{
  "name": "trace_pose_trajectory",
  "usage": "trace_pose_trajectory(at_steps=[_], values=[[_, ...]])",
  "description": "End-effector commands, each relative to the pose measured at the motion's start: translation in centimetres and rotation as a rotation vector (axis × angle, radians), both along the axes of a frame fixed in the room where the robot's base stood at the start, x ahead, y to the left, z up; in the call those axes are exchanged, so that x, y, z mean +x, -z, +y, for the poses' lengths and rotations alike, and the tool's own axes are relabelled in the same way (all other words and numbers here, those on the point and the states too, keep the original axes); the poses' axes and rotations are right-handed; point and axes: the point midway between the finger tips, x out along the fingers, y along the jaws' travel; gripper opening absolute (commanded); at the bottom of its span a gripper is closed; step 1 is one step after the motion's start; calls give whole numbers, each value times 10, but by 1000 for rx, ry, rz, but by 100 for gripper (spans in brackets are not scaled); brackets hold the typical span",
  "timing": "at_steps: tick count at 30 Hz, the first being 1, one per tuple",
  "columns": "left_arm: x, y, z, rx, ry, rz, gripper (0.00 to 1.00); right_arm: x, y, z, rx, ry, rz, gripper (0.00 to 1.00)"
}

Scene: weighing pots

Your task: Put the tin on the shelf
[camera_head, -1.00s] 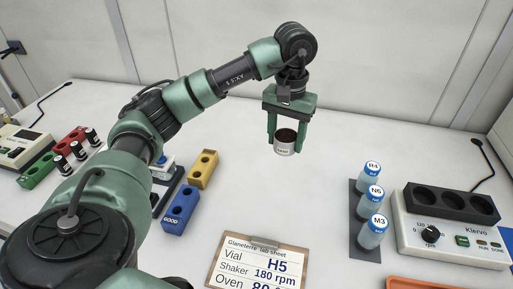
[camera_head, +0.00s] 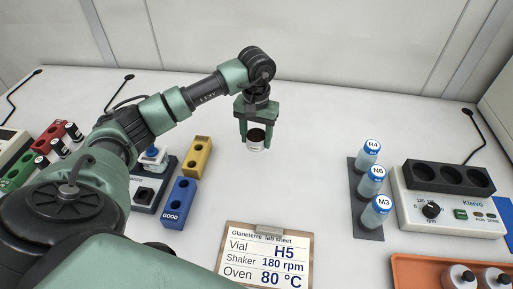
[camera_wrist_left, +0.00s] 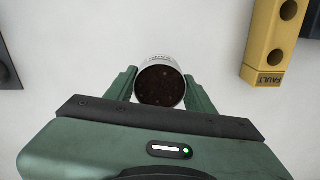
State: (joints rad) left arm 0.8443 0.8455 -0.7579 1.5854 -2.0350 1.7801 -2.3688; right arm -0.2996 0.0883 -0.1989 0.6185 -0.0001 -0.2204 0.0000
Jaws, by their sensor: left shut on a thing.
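The tin (camera_head: 256,140) is a small white cylinder with a label and dark brown contents at its open top. My left gripper (camera_head: 257,132) is shut on it, a finger on each side, and holds it upright over the bare middle of the table. In the left wrist view the tin (camera_wrist_left: 160,84) sits between the two green fingers of the gripper (camera_wrist_left: 161,88). I cannot tell how high above the table it is. No shelf shows in these views. My right gripper is not in view.
Left of the tin stand a yellow block (camera_head: 197,157) and a blue block (camera_head: 179,203). A clipboard (camera_head: 226,256) lies in front. The back middle is clear.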

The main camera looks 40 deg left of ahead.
Motion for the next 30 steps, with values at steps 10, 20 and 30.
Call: trace_pose_trajectory(at_steps=[10,20,30], values=[[-1,32,0,-1,0,3,6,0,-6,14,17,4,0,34],[1,58,0,0,1,-2,6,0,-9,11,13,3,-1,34],[0,61,0,0,0,-1,75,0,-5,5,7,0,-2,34]])
